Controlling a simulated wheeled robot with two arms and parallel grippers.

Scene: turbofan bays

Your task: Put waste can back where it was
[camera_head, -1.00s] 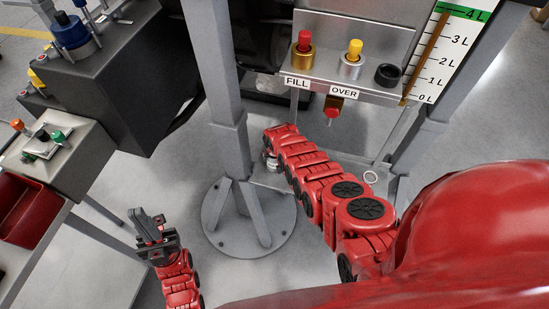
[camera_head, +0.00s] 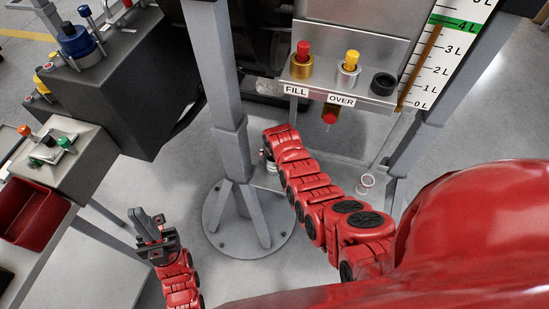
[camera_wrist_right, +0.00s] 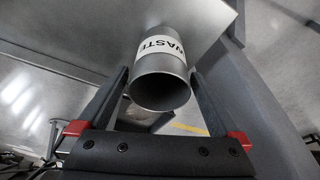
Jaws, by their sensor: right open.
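The waste can (camera_wrist_right: 160,85) is a grey cylinder with a white WASTE label in the right wrist view. Its dark round end faces the camera. My right gripper (camera_wrist_right: 159,76) is open, with one finger on each side of the can; I cannot tell whether either touches it.
A panel (camera_head: 350,92) with FILL and OVER labels stands above a low shelf. A small pale cylinder (camera_head: 366,184) is on that shelf, right of my arm. A grey post (camera_head: 232,150) stands left of my right arm. A red bin (camera_head: 30,213) is far left.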

